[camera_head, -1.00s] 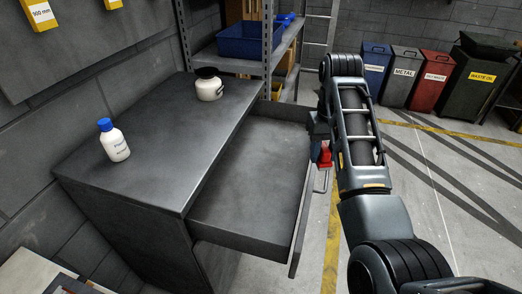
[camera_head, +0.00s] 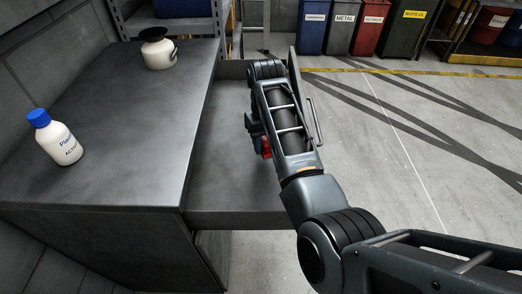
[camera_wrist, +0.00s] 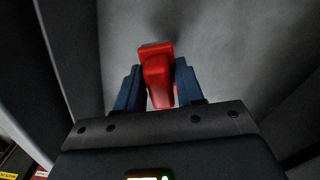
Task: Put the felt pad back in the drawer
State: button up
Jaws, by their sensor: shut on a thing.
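A small red piece, apparently the felt pad (camera_wrist: 158,82), sits between my gripper's blue fingers (camera_wrist: 157,90) in the wrist view. It has a wider end and a narrower body; the head view shows only a bit of its red (camera_head: 266,147). My gripper (camera_head: 257,135) is shut on it, partly hidden by my arm. The grey drawer (camera_head: 225,155) is pulled out from the dark cabinet, and its visible floor is bare. My gripper appears over the drawer, near its front panel (camera_head: 294,85). The wrist view shows grey surface below; the height above it is unclear.
On the cabinet top (camera_head: 120,125) stand a white bottle with a blue cap (camera_head: 58,140) and a cream jar with a dark lid (camera_head: 158,52). A shelf rack stands behind. Several bins line the back, and the floor at right is clear.

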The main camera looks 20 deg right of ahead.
aim_at(265, 153)
jog(key=shift+f, duration=2.1)
jog(key=shift+f, duration=0.15)
jog(key=o, duration=1)
notch_tip(265, 153, up, 12)
jog(key=shift+r, duration=0.15)
